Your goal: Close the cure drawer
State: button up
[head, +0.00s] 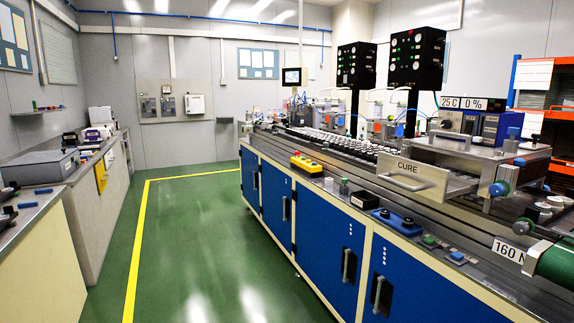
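The cure drawer (411,181) is a grey metal drawer with a CURE label and a bar handle on its front. It stands pulled out toward the aisle from the grey unit on the right-hand bench. Its inside is mostly hidden from this angle.
The right bench (325,240) has blue cabinet doors and carries a yellow button box (306,164), a blue-knobbed fixture (397,220) and a green cylinder (556,262) near the drawer. The left counter (86,205) holds devices. The green floor (190,240) between is clear.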

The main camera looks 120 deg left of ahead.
aim_at(435, 184)
jog(key=u, duration=3.25)
jog(key=i+z, duration=0.1)
jog(key=i, duration=0.8)
